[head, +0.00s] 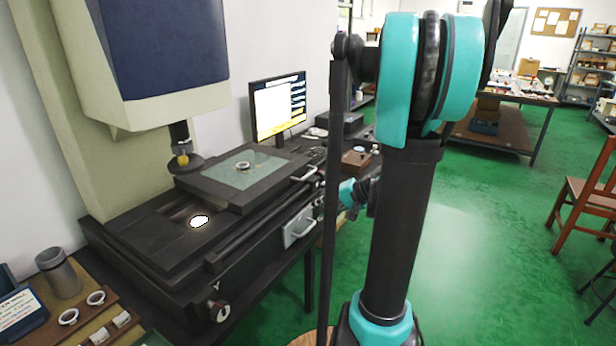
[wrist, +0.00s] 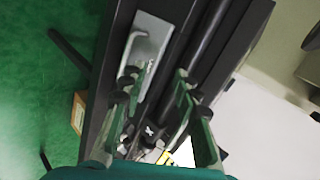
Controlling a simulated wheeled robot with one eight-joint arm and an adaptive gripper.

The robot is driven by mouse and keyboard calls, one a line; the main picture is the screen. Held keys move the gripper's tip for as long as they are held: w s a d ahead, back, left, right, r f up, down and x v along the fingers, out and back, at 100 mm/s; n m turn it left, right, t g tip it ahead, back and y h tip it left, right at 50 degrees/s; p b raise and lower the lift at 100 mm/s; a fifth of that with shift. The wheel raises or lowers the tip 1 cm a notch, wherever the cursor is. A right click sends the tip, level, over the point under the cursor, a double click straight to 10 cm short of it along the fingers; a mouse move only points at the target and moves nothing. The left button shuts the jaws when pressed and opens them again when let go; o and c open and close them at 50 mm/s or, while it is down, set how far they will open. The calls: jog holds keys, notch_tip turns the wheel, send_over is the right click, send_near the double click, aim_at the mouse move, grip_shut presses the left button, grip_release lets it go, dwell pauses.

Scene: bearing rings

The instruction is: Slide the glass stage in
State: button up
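The glass stage (head: 205,188) is a dark sliding plate with a greenish glass pane (head: 228,178), shifted toward the monitor side of the measuring machine's bed. A metal ring (head: 243,166) lies on the glass. A pale handle (head: 306,173) sticks out of the stage's right end. In the wrist view my gripper (wrist: 157,84) is open, its two fingers apart with nothing held. It is over the machine's dark side, near a silver plate with a handle (wrist: 148,45). In the head view my gripper is mostly hidden behind my arm.
A bright light spot (head: 200,221) shows in the uncovered bed. The machine's head (head: 165,55) and lens (head: 183,152) hang above. A tray with rings (head: 95,298) and a grey cylinder (head: 58,272) stand front left. A monitor (head: 278,108) stands behind. Green floor is open to the right.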

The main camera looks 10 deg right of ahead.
aim_at(310, 175)
jog(key=w+d+r+m+t+y, duration=0.1)
jog(key=w+d+r+t+y, duration=0.15)
jog(key=d, duration=0.35)
jog(key=w+d+r+m+t+y, duration=0.1)
jog(key=w+d+r+m+t, duration=0.1)
jog(key=w+d+r, duration=0.3)
jog(key=shift+h, duration=0.25)
jog(key=x, duration=0.5)
jog(key=f+x, duration=0.1)
jog(key=x, duration=1)
jog(key=shift+d+f, duration=0.15)
jog(key=shift+f, duration=0.1)
grip_shut()
